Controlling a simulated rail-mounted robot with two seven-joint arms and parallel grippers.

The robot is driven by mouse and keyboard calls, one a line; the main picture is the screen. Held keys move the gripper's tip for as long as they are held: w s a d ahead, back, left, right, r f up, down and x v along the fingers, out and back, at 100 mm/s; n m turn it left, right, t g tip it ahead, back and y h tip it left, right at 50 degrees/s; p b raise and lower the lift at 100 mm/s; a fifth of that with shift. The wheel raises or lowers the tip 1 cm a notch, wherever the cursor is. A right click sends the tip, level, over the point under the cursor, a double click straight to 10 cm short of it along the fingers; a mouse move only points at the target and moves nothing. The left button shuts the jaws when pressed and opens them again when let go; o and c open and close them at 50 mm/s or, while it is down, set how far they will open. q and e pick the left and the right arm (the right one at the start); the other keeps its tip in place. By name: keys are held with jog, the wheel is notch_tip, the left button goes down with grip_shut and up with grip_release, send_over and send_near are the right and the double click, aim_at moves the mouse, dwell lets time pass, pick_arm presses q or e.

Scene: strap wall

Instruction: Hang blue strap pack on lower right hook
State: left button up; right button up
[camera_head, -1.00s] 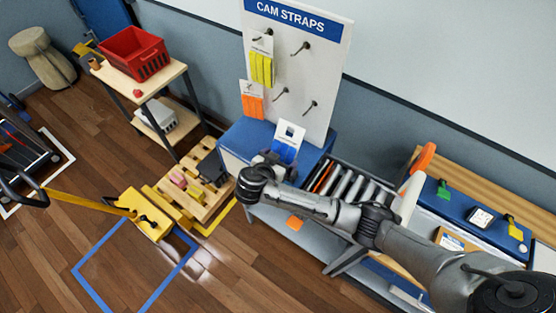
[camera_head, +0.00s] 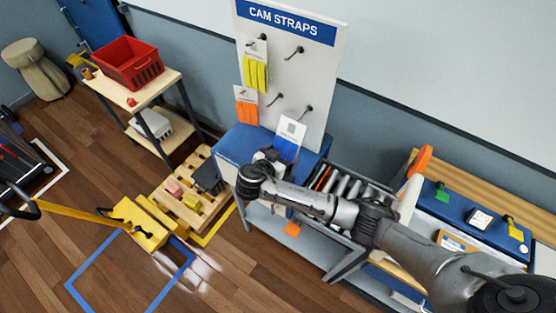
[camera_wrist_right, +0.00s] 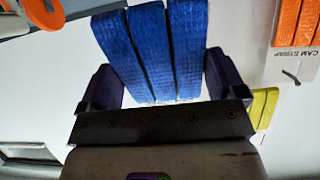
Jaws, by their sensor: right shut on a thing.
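My right gripper (camera_head: 272,157) is shut on the blue strap pack (camera_head: 286,148) and holds it in front of the lower part of the white board. The pack's white card (camera_head: 291,128) points up, below and left of the lower right hook (camera_head: 308,111), apart from it in the picture. The lower right hook looks bare. My left gripper is not in view.
A yellow pack (camera_head: 256,75) hangs at the upper left of the board and an orange pack (camera_head: 246,112) lower left. The upper right hook (camera_head: 294,53) and lower middle hook (camera_head: 275,99) look bare. A blue-topped cabinet (camera_head: 236,146) stands below the board.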

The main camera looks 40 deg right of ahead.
jog(key=shift+w+d+f+b, duration=0.1)
jog(key=shift+w+d+b, duration=0.2)
jog(key=shift+d, duration=0.45)
jog(key=shift+w+d+f+b, duration=0.1)
jog(key=shift+w+d+b, duration=0.15)
jog(key=shift+d, duration=0.5)
jog(key=shift+w+d+b, duration=0.2)
jog(key=shift+w+d, duration=0.15)
jog(key=shift+d, duration=0.4)
jog(key=shift+w+d+f+b, duration=0.15)
jog(key=shift+d+f+b, duration=0.2)
jog(key=shift+d, duration=0.1)
jog(key=shift+d+f, duration=0.1)
jog(key=o, duration=0.6)
jog(key=shift+o, duration=0.2)
jog(key=shift+a, duration=0.45)
jog(key=b+v, duration=0.1)
jog(key=v, duration=1.2)
jog(key=shift+b, duration=0.3)
